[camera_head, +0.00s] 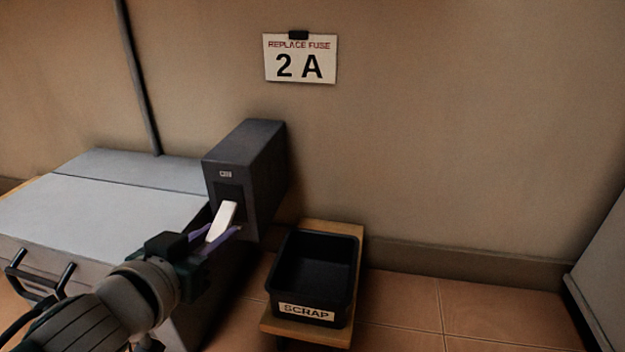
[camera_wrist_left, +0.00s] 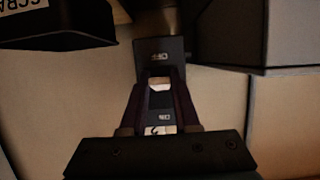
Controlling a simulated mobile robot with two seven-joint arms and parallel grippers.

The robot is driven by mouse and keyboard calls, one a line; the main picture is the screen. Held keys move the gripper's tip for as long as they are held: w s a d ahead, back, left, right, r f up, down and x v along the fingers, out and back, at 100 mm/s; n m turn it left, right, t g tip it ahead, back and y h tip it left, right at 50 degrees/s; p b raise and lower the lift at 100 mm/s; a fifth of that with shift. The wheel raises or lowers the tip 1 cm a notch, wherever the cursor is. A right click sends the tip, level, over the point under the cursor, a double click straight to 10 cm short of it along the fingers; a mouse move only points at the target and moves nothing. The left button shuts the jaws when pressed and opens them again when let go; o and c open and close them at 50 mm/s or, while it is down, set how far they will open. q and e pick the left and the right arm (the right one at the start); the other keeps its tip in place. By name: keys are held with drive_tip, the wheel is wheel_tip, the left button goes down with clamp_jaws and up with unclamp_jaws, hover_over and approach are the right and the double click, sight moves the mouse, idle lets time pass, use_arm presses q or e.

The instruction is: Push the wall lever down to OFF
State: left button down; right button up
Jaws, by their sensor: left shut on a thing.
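The wall lever is a white handle (camera_head: 222,220) sticking out of a slot in the front of a dark grey box (camera_head: 262,165) on the wall. In the head view it slants down and left out of the slot. My left gripper (camera_head: 221,232) is shut on the lever, one purplish finger on each side of it. In the left wrist view the lever's white face (camera_wrist_left: 160,84) shows between the finger ends, with the box behind it. My right gripper is out of view.
A black bin marked SCRAP (camera_head: 313,310) stands on a small wooden stand (camera_head: 333,228) right of the box. A large grey case (camera_head: 110,195) with a black handle fills the left. A sign (camera_head: 300,59) reading "REPLACE FUSE 2 A" hangs above. Tiled floor is clear at right.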

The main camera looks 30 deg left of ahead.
use_arm(q)
drive_tip(key=shift+w+f+t+b, duration=0.1)
drive_tip(key=shift+f+t+b, duration=0.3)
drive_tip(key=shift+f+t, duration=0.15)
drive_tip(key=shift+w+f+t+y, duration=0.15)
drive_tip(key=shift+t+y, duration=0.15)
drive_tip(key=shift+t, duration=0.25)
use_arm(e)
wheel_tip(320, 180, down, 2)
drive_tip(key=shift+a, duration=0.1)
use_arm(q)
drive_tip(key=shift+a, duration=0.1)
drive_tip(key=c, duration=0.6)
unclamp_jaws()
drive_tip(key=shift+w, duration=0.1)
drive_tip(key=shift+c, duration=0.2)
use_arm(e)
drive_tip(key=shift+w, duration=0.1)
use_arm(q)
drive_tip(key=shift+r, duration=0.2)
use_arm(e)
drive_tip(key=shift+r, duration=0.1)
